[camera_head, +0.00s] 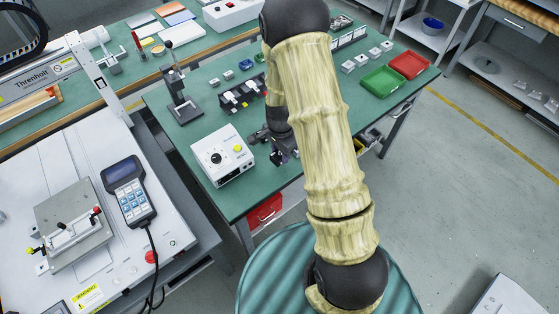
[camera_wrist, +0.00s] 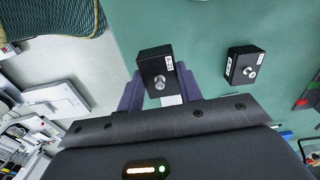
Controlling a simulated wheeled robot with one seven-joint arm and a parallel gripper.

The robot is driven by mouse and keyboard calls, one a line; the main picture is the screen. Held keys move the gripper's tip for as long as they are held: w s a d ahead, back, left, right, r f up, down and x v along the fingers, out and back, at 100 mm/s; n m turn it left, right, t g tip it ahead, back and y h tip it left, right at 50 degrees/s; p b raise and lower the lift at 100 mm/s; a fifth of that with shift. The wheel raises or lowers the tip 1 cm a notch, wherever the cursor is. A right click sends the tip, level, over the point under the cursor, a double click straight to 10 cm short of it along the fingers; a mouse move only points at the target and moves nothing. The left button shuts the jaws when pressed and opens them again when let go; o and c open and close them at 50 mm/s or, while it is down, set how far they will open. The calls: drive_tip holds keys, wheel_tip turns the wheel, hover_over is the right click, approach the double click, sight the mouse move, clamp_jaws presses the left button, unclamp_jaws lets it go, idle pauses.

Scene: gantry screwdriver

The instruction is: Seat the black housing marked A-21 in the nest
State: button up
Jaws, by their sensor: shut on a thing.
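My gripper (camera_wrist: 160,90) is shut on a black housing (camera_wrist: 152,62) with a silver round post and a small white label; the label's text is too small to read surely. A second, similar black housing (camera_wrist: 243,65) is apart from it, to its right over the green surface. In the head view my gripper (camera_head: 283,156) is low by the green table's front edge, partly hidden by my arm. A grey fixture plate (camera_head: 75,222) with clamps and red and yellow-green knobs lies on the white machine at left; I cannot make out a nest pocket in it.
A white box with a dial (camera_head: 222,156) stands just left of my gripper. A black stand (camera_head: 182,100), a black rack (camera_head: 242,95), a green tray (camera_head: 383,81) and a red tray (camera_head: 409,65) are on the green table. A handheld keypad (camera_head: 128,190) lies beside the fixture plate.

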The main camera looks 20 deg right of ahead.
drive_tip(key=shift+r+p, duration=1.15)
drive_tip(key=shift+r, duration=0.45)
drive_tip(key=shift+w+f, duration=0.15)
drive_tip(key=shift+f, duration=0.05)
